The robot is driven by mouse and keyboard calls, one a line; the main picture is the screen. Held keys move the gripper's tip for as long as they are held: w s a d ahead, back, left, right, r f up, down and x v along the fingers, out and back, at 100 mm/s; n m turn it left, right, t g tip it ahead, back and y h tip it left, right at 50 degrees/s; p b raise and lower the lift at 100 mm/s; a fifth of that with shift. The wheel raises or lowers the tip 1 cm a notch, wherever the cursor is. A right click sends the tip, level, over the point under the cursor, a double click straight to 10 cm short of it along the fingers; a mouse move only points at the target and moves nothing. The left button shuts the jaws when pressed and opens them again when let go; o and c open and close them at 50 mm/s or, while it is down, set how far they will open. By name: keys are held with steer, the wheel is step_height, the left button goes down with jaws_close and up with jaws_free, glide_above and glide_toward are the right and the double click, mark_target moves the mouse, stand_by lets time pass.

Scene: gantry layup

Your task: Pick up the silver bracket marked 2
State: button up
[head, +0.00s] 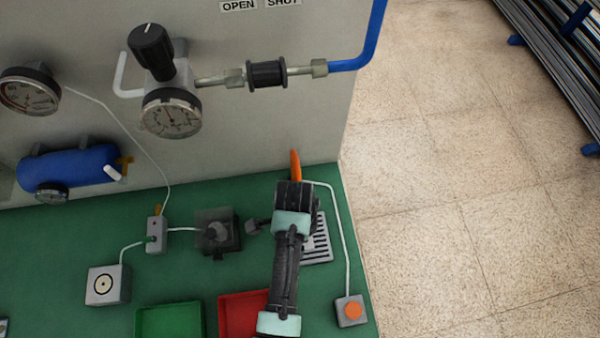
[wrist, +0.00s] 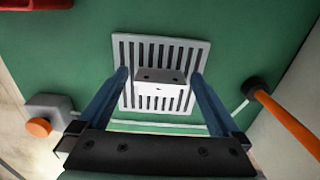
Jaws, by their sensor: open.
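The silver bracket (wrist: 160,88) sits on a pale grey slotted plate (wrist: 195,46) in the wrist view. Its upper flange shows two dark holes, and its front face has a small dark mark too small to read. My gripper (wrist: 160,76) is open, with one blue finger on each side of the bracket. I cannot tell how far above the plate the fingertips are. In the head view the slotted plate (head: 320,243) shows partly beside my arm, which hides the bracket and the fingers.
A grey box with an orange button (head: 350,310) stands right of the plate, its cable running nearby. An orange handle (head: 295,165) rises behind my arm. A red tray (head: 237,312), green tray (head: 170,320) and dark vise-like fixture (head: 218,232) lie to the left.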

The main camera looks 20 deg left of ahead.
steer(key=shift+c, duration=0.2)
steer(key=c, duration=1.4)
